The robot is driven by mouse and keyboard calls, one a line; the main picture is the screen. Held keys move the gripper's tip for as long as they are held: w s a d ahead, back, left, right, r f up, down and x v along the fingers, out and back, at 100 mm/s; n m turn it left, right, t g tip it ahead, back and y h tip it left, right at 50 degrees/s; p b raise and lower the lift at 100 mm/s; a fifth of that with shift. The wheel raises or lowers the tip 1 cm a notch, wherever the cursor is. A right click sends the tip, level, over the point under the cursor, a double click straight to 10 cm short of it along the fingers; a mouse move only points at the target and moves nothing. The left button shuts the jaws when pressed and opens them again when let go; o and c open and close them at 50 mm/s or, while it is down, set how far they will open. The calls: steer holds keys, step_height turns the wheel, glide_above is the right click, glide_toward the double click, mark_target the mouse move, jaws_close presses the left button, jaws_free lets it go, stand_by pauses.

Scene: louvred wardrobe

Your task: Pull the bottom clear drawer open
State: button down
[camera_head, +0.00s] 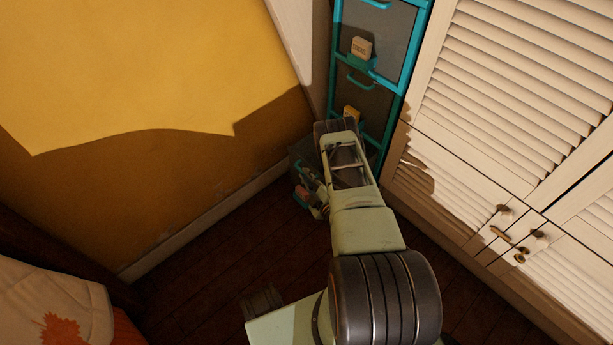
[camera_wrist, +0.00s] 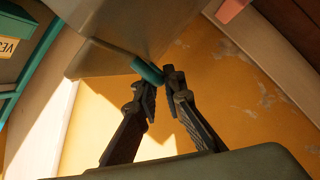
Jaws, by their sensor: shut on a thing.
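A tall teal-framed unit (camera_head: 394,105) with clear grey drawers stands in the corner. Its bottom clear drawer (camera_head: 303,156) shows low beside my arm and seems to jut out from the frame; my arm hides much of it. In the wrist view the grey drawer (camera_wrist: 110,32) fills the upper middle, with its teal handle (camera_wrist: 147,71) at its edge. My gripper (camera_wrist: 161,80) is shut on this handle, the fingertips on either side of it. In the head view my gripper (camera_head: 319,203) is low by the drawer front, partly hidden by my arm.
Upper drawers with teal handles (camera_head: 365,83) look shut. A white louvred wardrobe (camera_head: 490,120) stands close on the right. A yellow wall (camera_head: 130,80) is on the left. Dark wooden floor (camera_head: 215,245) lies clear between the wall and my arm. A bed (camera_head: 50,305) is at lower left.

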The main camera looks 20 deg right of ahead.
steer(key=shift+a, duration=0.1)
steer(key=c, duration=2.3)
jaws_free()
steer(key=shift+r, duration=0.1)
step_height(320, 180, up, 10)
